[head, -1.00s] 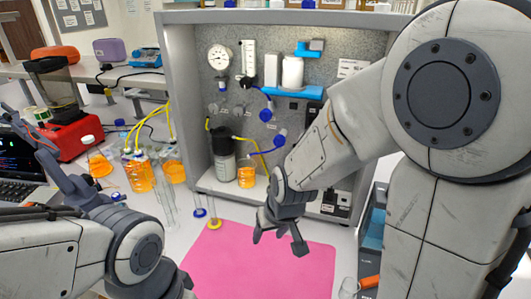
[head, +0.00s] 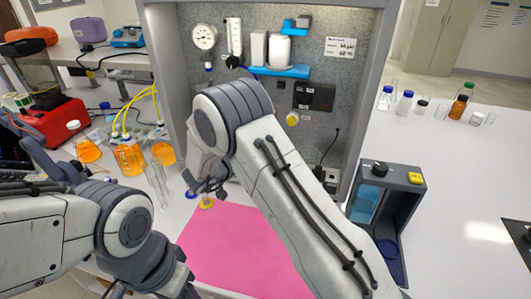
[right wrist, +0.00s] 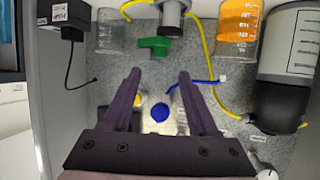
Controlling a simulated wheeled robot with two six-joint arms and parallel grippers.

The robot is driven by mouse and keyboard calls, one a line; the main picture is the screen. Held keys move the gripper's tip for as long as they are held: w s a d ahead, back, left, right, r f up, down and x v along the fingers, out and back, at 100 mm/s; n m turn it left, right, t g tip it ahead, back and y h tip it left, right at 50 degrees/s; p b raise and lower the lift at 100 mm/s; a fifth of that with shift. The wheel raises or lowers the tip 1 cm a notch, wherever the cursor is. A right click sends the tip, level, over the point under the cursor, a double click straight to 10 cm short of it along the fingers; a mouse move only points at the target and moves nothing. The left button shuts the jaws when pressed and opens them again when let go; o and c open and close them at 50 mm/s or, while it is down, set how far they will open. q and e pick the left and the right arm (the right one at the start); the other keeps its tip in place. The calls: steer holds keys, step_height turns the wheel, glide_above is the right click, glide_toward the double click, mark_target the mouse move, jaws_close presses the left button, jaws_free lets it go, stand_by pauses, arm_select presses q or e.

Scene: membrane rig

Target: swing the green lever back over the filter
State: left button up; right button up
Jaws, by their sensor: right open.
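The green lever (right wrist: 155,46) shows in the right wrist view, just beyond my right fingertips, below a grey cylindrical fitting (right wrist: 172,12). I cannot tell whether this fitting is the filter. My right gripper (right wrist: 158,76) is open, with the lever in line with the gap between its fingers and nothing between the tips. In the head view my right arm covers the lever and the lower middle of the panel. My left gripper (head: 40,155) is at the left edge, away from the rig; its jaw opening is unclear.
In the right wrist view a clear beaker (right wrist: 110,38), an orange-filled beaker (right wrist: 238,28), a yellow tube (right wrist: 209,60) and a dark-capped bottle (right wrist: 278,105) surround the lever. In the head view a pink mat (head: 235,250) lies before the rig, with a dark caddy (head: 400,200) to its right.

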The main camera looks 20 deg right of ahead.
steer(key=p+x, duration=0.2)
steer(key=x, duration=0.7)
steer(key=shift+p, duration=0.3)
steer(key=shift+w+d+f, duration=0.15)
jaws_close()
